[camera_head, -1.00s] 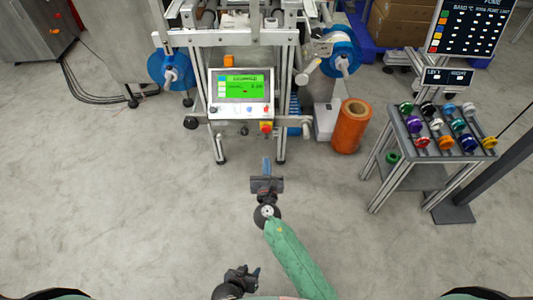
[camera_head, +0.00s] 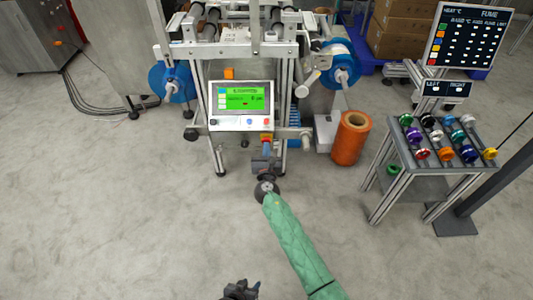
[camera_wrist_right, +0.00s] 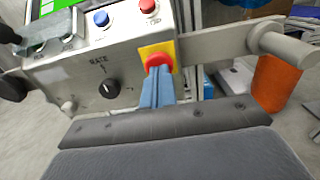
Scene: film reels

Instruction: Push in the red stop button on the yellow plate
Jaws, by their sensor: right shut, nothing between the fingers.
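The yellow plate (camera_wrist_right: 146,51) with the red stop button (camera_wrist_right: 158,60) is at the lower right corner of the machine's control box in the right wrist view. The blue fingertips of my right gripper (camera_wrist_right: 157,92) are shut and empty. They overlap the button's lower edge; whether they touch it or stop just short, I cannot tell. In the head view my right gripper (camera_head: 265,148) covers most of the plate. My left gripper (camera_head: 241,290) is low at the bottom edge, far from the machine, its jaws too small to judge.
The control box has a green screen (camera_head: 241,98), a black knob (camera_wrist_right: 109,88), a blue button (camera_wrist_right: 101,18) and another red button (camera_wrist_right: 148,6) close by. A metal bar with a round end (camera_wrist_right: 285,42) sticks out right of the plate. An orange roll (camera_head: 350,138) stands right; open floor lies in front.

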